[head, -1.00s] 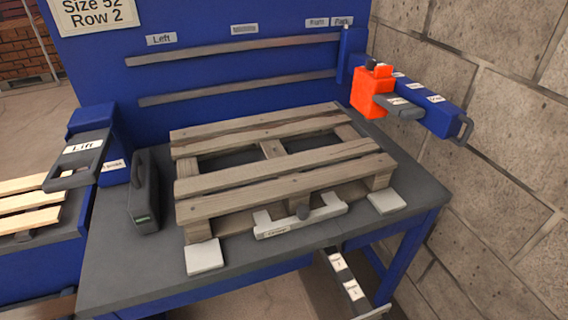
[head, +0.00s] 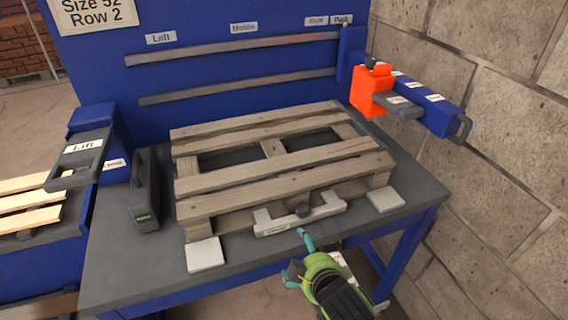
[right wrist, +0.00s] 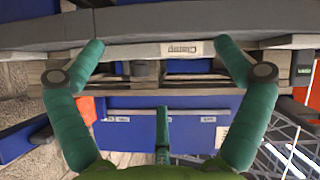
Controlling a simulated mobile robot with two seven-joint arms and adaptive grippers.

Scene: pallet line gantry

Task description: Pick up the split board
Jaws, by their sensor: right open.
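A weathered wooden pallet (head: 285,187) lies on the dark bench with several top boards. I cannot tell for sure which one is the split board; a dark crack-like line runs along one of the rear boards (head: 255,133). A pale grey clamp bar (head: 275,226) with a label sits against the pallet's front edge; it also shows in the right wrist view (right wrist: 182,50). My right gripper (head: 296,257), green with teal fingers, is open and empty just in front of the clamp bar. My left gripper is not in view.
A dark upright tool (head: 145,190) stands left of the pallet. White pads (head: 205,254) lie at the pallet's front corners. A blue arm with an orange block (head: 370,90) juts out at the right near the block wall. A lift handle (head: 82,150) is at the left.

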